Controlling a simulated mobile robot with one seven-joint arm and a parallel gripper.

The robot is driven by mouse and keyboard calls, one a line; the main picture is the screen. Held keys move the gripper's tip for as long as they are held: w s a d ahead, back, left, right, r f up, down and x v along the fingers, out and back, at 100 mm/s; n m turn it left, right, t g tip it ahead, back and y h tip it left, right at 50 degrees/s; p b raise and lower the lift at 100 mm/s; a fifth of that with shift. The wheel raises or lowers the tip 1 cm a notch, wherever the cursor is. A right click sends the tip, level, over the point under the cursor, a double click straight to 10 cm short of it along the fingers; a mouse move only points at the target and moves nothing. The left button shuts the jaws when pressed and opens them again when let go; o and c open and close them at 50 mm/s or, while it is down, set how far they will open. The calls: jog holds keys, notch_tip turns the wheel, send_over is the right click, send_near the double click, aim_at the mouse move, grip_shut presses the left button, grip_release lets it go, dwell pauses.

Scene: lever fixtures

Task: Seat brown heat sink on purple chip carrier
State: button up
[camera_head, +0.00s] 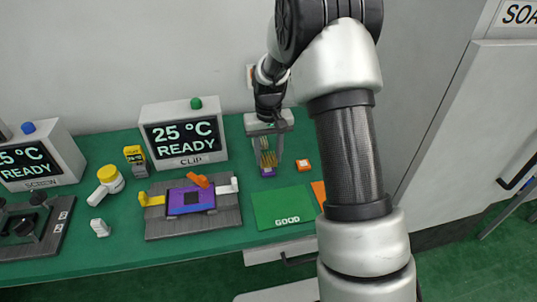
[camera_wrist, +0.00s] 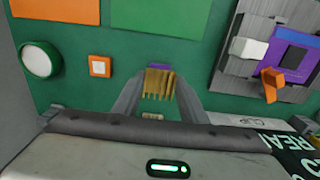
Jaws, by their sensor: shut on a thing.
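The brown heat sink (camera_head: 267,158), a finned block, is between the fingers of my gripper (camera_head: 266,161) in the head view, behind the green GOOD mat. In the wrist view my gripper (camera_wrist: 157,95) is shut on the heat sink (camera_wrist: 158,82). A small purple piece (camera_head: 268,172) shows just below it; I cannot tell whether they touch. The purple chip carrier (camera_head: 176,207) with a dark chip in its middle sits in a grey fixture (camera_head: 225,217), left of my gripper. The carrier also shows at the upper right of the wrist view (camera_wrist: 284,38).
Around the carrier are yellow (camera_head: 152,199), orange (camera_head: 198,180) and white (camera_head: 228,187) levers. The CLIP display box (camera_head: 183,135) stands behind. The green GOOD mat (camera_head: 283,207) lies right of the fixture.

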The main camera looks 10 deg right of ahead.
jog(key=shift+f, duration=0.2)
jog(key=shift+f+b, duration=0.45)
jog(key=shift+f, duration=0.1)
jog(key=shift+f, duration=0.2)
jog(key=shift+f+b, duration=0.35)
dwell(0.4)
jog(key=o, duration=1.1)
jog(key=shift+o, duration=0.7)
